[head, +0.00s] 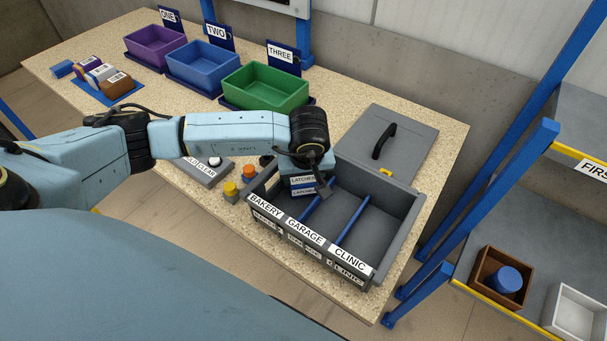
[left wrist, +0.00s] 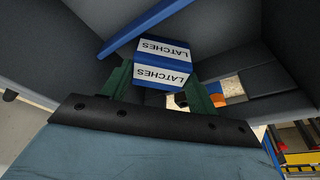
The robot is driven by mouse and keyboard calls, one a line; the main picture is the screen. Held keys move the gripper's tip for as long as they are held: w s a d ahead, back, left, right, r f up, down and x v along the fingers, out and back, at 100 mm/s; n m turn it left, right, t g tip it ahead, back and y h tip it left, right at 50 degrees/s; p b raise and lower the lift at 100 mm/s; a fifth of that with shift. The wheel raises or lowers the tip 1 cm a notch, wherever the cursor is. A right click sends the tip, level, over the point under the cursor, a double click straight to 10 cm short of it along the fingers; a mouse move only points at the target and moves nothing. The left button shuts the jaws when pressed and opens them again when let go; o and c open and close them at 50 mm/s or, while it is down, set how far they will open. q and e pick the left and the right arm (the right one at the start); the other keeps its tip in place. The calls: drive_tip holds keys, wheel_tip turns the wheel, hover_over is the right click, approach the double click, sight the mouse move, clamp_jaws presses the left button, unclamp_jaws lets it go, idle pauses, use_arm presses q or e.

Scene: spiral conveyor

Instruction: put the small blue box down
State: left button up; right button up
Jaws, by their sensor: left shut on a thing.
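The small blue box (head: 303,184) has white labels reading LATCHES. It also shows in the left wrist view (left wrist: 160,65), between the two fingers. My left gripper (head: 305,173) is shut on it from above, at the grey sorting tray (head: 410,205). The tray has three compartments split by two blue dividers (head: 353,222), with front labels BAKERY, GARAGE and CLINIC. The box is over the left part of the tray, close to the left divider; whether it touches the floor cannot be told. My right gripper is not in view.
A grey lid (head: 388,143) with a black handle lies behind the tray. Purple (head: 155,47), blue (head: 203,68) and green (head: 265,88) bins stand at the back. A button box (head: 205,172) and small yellow and orange pieces sit left of the tray. A shelf rack (head: 540,250) stands right.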

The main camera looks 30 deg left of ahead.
use_arm(q)
drive_tip(key=o, duration=0.7)
drive_tip(key=shift+r, duration=0.4)
drive_tip(key=v, duration=1.1)
drive_tip(key=shift+r, duration=0.2)
drive_tip(key=shift+d, duration=0.1)
